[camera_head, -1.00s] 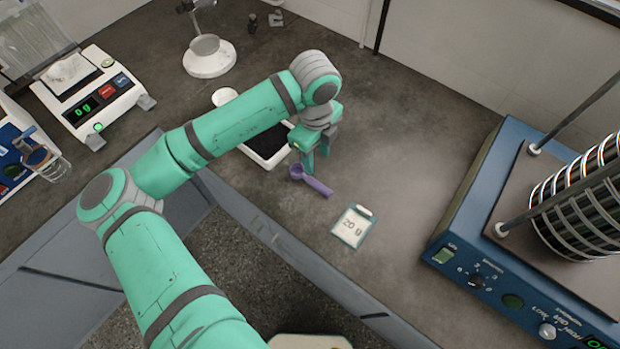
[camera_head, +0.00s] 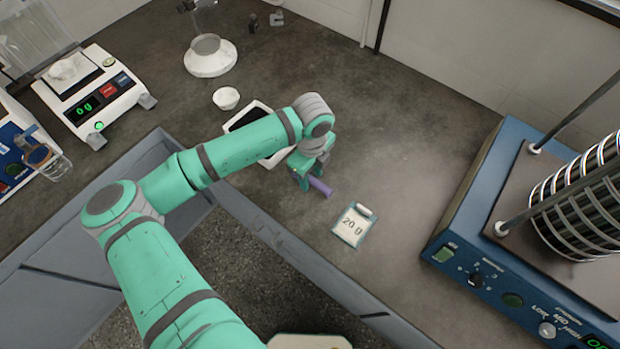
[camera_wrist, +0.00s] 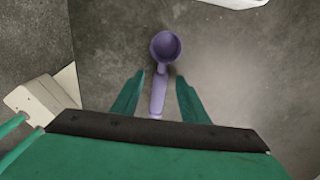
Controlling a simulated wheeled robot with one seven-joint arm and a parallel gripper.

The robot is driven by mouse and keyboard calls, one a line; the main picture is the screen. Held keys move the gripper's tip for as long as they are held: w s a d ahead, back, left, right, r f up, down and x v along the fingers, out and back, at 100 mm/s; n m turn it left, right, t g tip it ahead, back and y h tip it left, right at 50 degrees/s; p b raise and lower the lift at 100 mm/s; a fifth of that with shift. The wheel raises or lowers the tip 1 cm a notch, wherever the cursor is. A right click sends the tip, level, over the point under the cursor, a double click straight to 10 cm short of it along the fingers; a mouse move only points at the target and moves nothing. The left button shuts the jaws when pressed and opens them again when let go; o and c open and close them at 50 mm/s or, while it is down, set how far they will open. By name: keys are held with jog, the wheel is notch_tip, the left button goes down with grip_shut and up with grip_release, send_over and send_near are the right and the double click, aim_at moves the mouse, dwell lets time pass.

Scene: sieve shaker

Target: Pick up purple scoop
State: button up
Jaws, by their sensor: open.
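The purple scoop (camera_head: 320,187) lies on the grey bench top near its front edge. In the head view my gripper hides its bowl and only the handle end shows. In the wrist view the scoop (camera_wrist: 165,48) shows its round bowl just beyond my fingertips, with the handle running back between the fingers. My gripper (camera_wrist: 158,82) is open, one finger on each side of the handle, with a gap visible on both sides. In the head view my gripper (camera_head: 304,184) is low over the scoop.
A card marked 20 g (camera_head: 353,226) lies to the right of the scoop. A white tray with dark contents (camera_head: 262,150) and a small white bowl (camera_head: 226,98) are behind. The blue sieve shaker (camera_head: 470,230) stands at right, the balance (camera_head: 95,95) at left.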

aim_at(311, 178)
jog(key=shift+f, duration=0.25)
grip_shut()
jog(key=shift+r, duration=0.1)
jog(key=shift+w+r, duration=0.1)
jog(key=shift+r, duration=0.4)
notch_tip(311, 178, up, 2)
jog(key=shift+a+r, duration=0.1)
jog(key=shift+r, duration=0.05)
jog(key=s+a+r, duration=0.8)
jog(key=s+r, duration=0.1)
jog(key=s, duration=0.2)
jog(key=shift+s+r, duration=0.15)
jog(key=shift+r, duration=0.1)
